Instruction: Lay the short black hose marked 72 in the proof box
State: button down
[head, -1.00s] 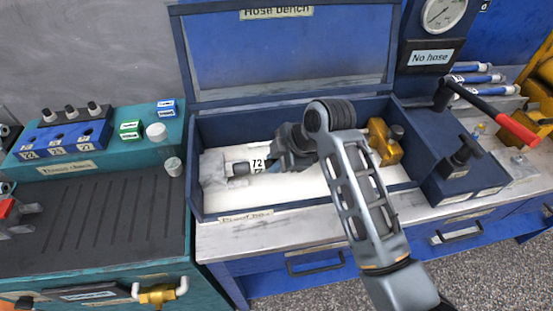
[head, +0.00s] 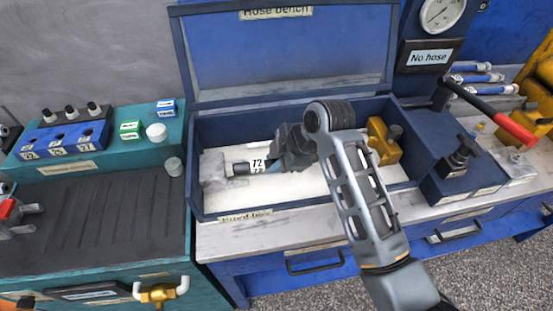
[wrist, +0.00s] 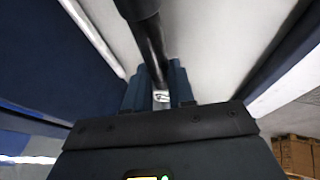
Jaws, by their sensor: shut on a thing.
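The short black hose (head: 239,168) shows its grey end fitting and a white tag (head: 258,165) reading 72 in the head view. It is inside the blue-walled proof box (head: 194,150), over the white floor. My gripper (head: 281,163) is shut on the hose, just right of the tag. My gripper hides the rest of the hose in the head view. In the wrist view the black hose (wrist: 150,45) runs up from between the fingers (wrist: 159,93). Whether the hose touches the floor I cannot tell.
A grey block (head: 213,172) stands at the box's left end and a yellow brass block (head: 382,141) at its right. The blue lid (head: 290,50) is open. A red-handled lever (head: 490,115) is at the right. White floor is bare in front of my gripper.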

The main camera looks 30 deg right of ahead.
jog(key=shift+f, duration=0.5)
jog(key=c, duration=1)
grip_release()
jog(key=shift+o, duration=0.6)
jog(key=shift+s+f, duration=0.1)
jog(key=v, duration=0.8)
jog(key=shift+b, duration=0.4)
